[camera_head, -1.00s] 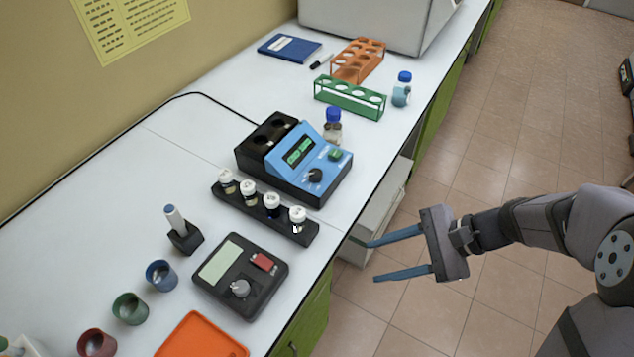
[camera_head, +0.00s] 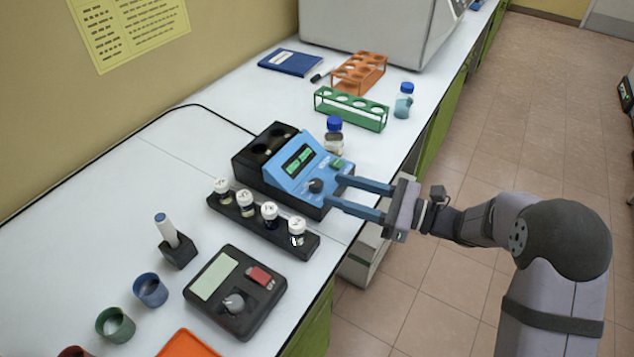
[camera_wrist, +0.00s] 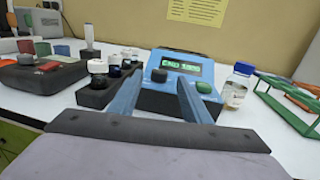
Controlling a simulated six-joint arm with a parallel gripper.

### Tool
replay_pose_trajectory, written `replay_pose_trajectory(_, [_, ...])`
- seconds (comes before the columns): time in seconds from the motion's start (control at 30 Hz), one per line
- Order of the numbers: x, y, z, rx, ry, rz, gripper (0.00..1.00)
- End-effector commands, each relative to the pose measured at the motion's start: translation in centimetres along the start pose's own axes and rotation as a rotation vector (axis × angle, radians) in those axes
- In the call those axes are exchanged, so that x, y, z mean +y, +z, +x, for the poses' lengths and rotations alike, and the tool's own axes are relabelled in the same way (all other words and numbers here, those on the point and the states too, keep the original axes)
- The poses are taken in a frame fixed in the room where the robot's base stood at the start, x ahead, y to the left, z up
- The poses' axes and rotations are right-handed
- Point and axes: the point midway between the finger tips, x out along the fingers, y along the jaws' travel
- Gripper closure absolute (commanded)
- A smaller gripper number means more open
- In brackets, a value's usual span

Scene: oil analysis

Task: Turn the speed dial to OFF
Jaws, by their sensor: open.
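The blue instrument (camera_head: 302,166) stands on the bench with a lit green display, a black round dial (camera_head: 316,186) and a green button (camera_head: 337,164). In the wrist view the dial (camera_wrist: 159,76) appears between the tips of my fingers. My gripper (camera_head: 333,192) is open and empty, its two blue fingers reaching over the bench edge toward the dial. Whether the fingertips overlap the dial in depth is unclear. A black box (camera_head: 234,287) nearer the front has a grey knob (camera_head: 234,303) and a red switch. The dial markings are too small to read.
A rack of white-capped vials (camera_head: 263,226) stands just left of the blue instrument. A blue-capped bottle (camera_head: 333,140) stands close behind its right side. Green (camera_head: 350,108) and orange (camera_head: 359,72) racks are farther back.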

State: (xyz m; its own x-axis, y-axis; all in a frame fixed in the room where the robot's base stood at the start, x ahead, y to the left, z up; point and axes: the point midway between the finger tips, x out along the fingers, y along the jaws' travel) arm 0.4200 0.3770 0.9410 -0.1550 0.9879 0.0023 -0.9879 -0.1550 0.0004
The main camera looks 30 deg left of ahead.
Motion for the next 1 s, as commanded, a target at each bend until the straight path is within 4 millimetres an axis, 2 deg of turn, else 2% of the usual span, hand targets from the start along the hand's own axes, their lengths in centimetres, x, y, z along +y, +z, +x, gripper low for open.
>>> replay_pose_trajectory(0.4, [0.1, 0.1, 5.2, 0.001, 0.003, 0.0, 0.57])
replay_pose_trajectory(0.6, [0.1, 0.0, 6.2, 0.003, 0.001, -0.001, 0.57])
replay_pose_trajectory(0.87, [0.0, -0.1, 6.2, 0.002, 0.0, 0.0, 0.57])
replay_pose_trajectory(1.0, [0.1, -0.1, 6.2, 0.002, 0.0, 0.0, 0.88])
